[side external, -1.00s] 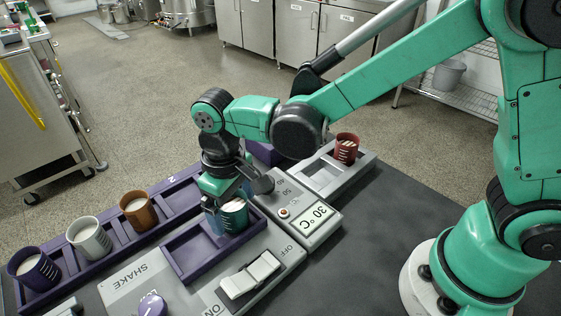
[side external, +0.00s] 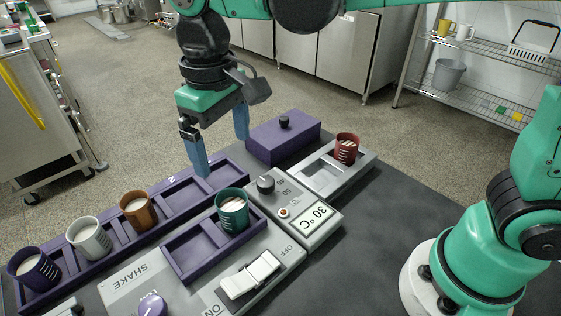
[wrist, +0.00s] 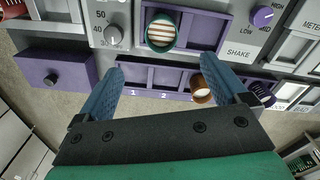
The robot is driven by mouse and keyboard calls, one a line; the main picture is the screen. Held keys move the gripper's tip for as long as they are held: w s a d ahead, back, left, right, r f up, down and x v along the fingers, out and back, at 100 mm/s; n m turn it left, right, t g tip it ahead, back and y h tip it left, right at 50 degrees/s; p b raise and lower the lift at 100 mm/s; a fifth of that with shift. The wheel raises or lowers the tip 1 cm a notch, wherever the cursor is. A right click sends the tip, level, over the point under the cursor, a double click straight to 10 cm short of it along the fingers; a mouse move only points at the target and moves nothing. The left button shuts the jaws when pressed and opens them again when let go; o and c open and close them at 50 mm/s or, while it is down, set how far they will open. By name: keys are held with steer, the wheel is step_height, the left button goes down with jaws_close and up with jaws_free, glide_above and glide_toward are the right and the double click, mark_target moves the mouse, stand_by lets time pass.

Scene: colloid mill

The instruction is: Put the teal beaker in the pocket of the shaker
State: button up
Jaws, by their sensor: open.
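The teal beaker (side external: 232,217) stands upright in the right-hand pocket of the purple two-pocket tray on the shaker (side external: 187,252). It holds something pale and striped. The tray's other pocket is empty. In the wrist view the beaker (wrist: 162,33) sits in the tray, with the empty pocket (wrist: 204,30) to its right. My gripper (side external: 221,153) is open and empty, raised above and behind the beaker, and does not touch it. Its blue fingers are spread apart in the wrist view (wrist: 162,65).
A long purple rack (side external: 62,282) holds a purple, a white and a brown cup, with empty slots at its far end. A heater block reading 30 °C (side external: 317,220) is to the right. A red cup (side external: 346,148) stands in a grey holder. A purple lidded box (side external: 285,137) is behind.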

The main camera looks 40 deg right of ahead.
steer(key=s+d+f+m+t, duration=0.1)
steer(key=s+d+t, duration=0.1)
steer(key=d, duration=0.5)
steer(key=s+d+f+m+t, duration=0.2)
steer(key=d+t, duration=0.3)
steer(key=d, duration=0.3)
steer(key=shift+s+d+f+m, duration=0.2)
steer(key=shift+s+f+m, duration=0.1)
